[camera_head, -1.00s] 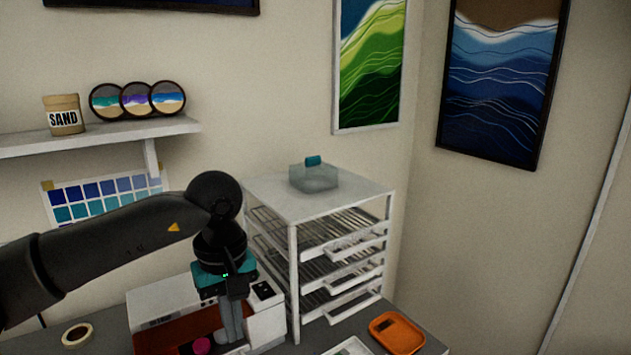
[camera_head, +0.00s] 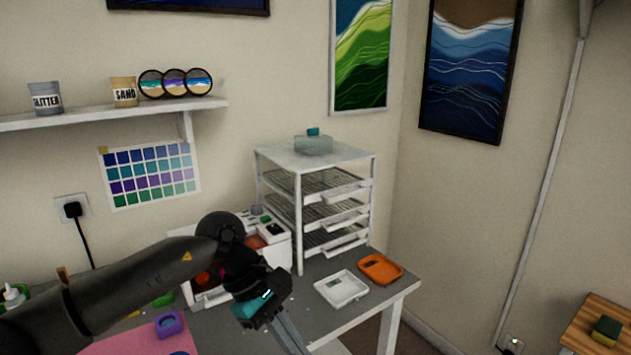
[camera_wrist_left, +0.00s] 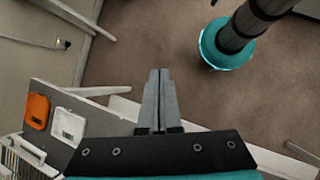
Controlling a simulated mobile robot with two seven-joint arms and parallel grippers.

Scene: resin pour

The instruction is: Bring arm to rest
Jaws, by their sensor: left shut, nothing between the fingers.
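My left arm comes in from the left in the head view, and my left gripper (camera_head: 291,335) points down past the front edge of the grey table (camera_head: 327,318). In the left wrist view the left gripper (camera_wrist_left: 158,78) is shut, its two fingers together with nothing between them. It is over the brown floor (camera_wrist_left: 190,45), clear of the table. My right gripper is in neither view.
A purple tape dispenser (camera_head: 170,323) lies on a pink mat (camera_head: 130,345).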

